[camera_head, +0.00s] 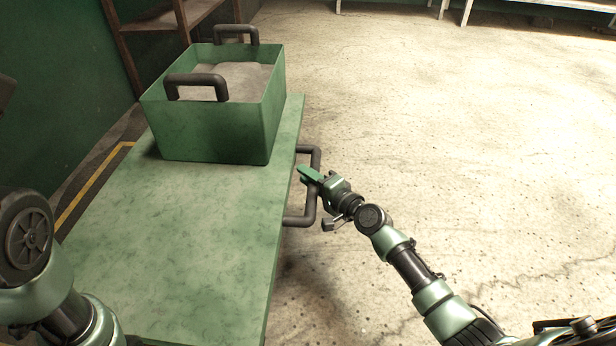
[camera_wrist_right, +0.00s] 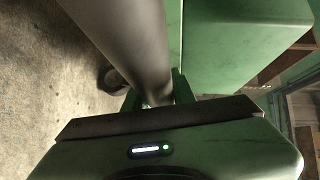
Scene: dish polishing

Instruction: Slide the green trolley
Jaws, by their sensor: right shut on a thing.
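The green trolley (camera_head: 190,215) stands in front of me, with a flat green top and a dark bar handle (camera_head: 311,214) on its right side. My right gripper (camera_head: 313,178) is at this handle and is shut on its bar. In the right wrist view, the handle bar (camera_wrist_right: 130,40) runs between the fingers of the gripper (camera_wrist_right: 155,92), with the trolley's green side (camera_wrist_right: 245,45) to its right. My left arm shows at the lower left of the head view, but its gripper is out of frame.
A green box (camera_head: 215,128) with two dark handles and greyish contents stands on the trolley's far part. A brown shelf (camera_head: 150,25) stands against the green wall behind. A yellow floor line (camera_head: 92,187) runs left of the trolley. Open concrete floor lies to the right.

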